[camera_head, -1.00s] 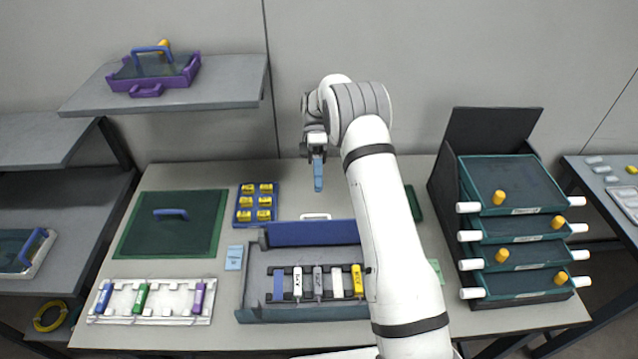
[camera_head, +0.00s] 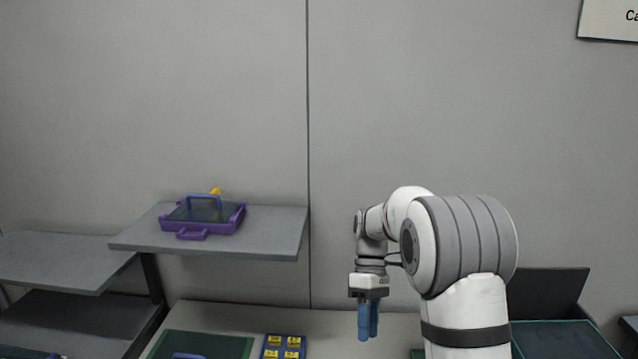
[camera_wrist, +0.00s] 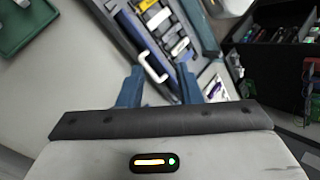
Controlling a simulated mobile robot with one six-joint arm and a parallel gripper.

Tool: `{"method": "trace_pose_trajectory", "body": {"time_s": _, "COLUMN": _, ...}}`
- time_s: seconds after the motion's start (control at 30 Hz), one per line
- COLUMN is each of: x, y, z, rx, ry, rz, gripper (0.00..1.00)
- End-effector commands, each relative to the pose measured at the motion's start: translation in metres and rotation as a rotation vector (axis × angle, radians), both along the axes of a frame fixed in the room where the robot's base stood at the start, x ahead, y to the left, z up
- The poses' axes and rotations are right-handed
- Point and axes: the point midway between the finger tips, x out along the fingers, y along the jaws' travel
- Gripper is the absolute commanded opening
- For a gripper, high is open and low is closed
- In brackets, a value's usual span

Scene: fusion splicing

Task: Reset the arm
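My gripper (camera_head: 368,322) hangs pointing down above the back part of the table, with its blue fingers low in the head view. In the wrist view my gripper (camera_wrist: 170,85) has its two blue fingers spread apart with nothing held between them. Beyond the fingers, the wrist view shows the blue-grey box with a white handle (camera_wrist: 153,66) and several small items in it. The gripper is well above these and touches nothing that I can see.
A purple tray (camera_head: 203,217) with a blue handle sits on the grey wall shelf (camera_head: 270,235) at left. A green lidded panel (camera_head: 205,343) and a blue block of yellow items (camera_head: 284,346) lie on the table. A dark-topped rack (camera_head: 562,338) stands at right. Space around the arm is clear.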

Motion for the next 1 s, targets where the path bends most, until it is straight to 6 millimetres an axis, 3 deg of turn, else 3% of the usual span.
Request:
{"method": "trace_pose_trajectory", "body": {"time_s": 0.2, "x": -0.038, "y": -0.012, "z": 0.031, "rx": -0.107, "ry": -0.159, "rz": -0.174, "gripper": 0.32}}
{"method": "trace_pose_trajectory", "body": {"time_s": 0.5, "x": -0.093, "y": -0.027, "z": 0.056, "rx": -0.211, "ry": -0.369, "rz": -0.436, "gripper": 0.32}}
{"method": "trace_pose_trajectory", "body": {"time_s": 1.0, "x": -0.182, "y": -0.045, "z": 0.056, "rx": -0.259, "ry": -0.683, "rz": -0.893, "gripper": 0.32}}
